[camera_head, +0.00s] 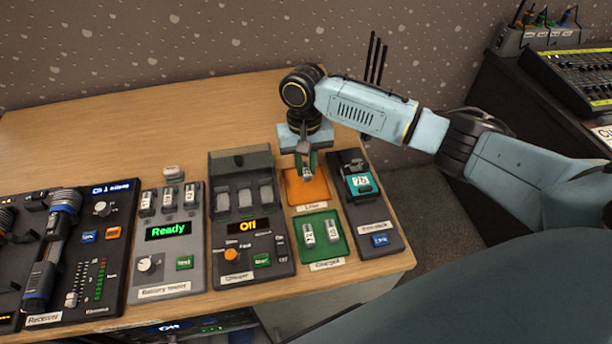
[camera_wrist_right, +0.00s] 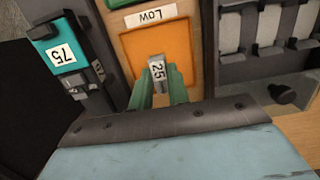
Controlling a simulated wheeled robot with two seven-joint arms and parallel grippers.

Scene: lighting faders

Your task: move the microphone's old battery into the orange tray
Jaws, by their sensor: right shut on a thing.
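My right gripper (camera_head: 306,165) is shut on a small grey battery (camera_wrist_right: 157,68) whose white label reads 25. It holds the battery over the orange tray (camera_head: 306,189), which has a "Low" label at its front edge. The orange tray also shows in the right wrist view (camera_wrist_right: 178,37), behind the battery; whether the battery touches the tray floor I cannot tell. The microphone (camera_head: 54,236) lies on the receiver panel at the left. My left gripper is not in view.
A green tray (camera_head: 337,247) in front of the orange one holds two batteries. A dark unit with a teal block (camera_head: 361,184) stands close on the right. The charger (camera_head: 228,265), reading "Off", and the battery tester (camera_head: 165,270), reading "Ready", stand left. The table's back is clear.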

